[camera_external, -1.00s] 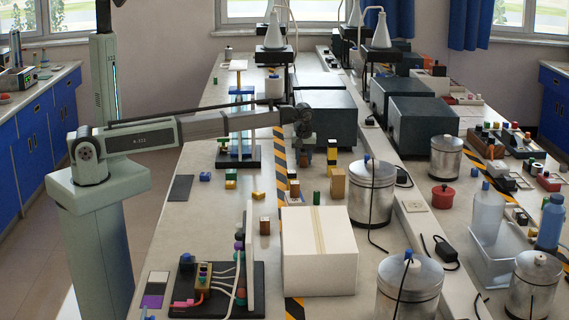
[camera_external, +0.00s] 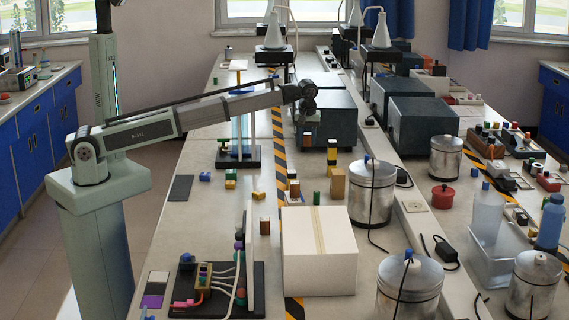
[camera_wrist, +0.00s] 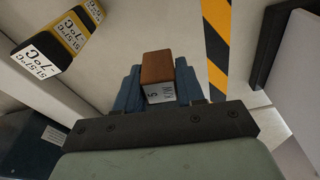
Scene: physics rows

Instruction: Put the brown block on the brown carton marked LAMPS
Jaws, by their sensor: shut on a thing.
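My gripper (camera_wrist: 160,88) is shut on a brown block (camera_wrist: 157,67) with a white printed label on its side. No lettering LAMPS is readable in either view. A small tan-brown box (camera_external: 337,184) stands on the bench below and to the right of my gripper, but I cannot tell whether it is the carton. A larger cream box with a tape strip (camera_external: 318,252) stands nearer the camera.
Yellow-and-black labelled blocks (camera_wrist: 52,47) stand left of the gripper in the wrist view. A black-and-yellow striped line (camera_external: 279,150) runs along the bench. Dark boxes (camera_external: 325,118) and a metal canister (camera_external: 371,195) stand to the right. Another small brown block (camera_external: 264,225) stands left of the cream box.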

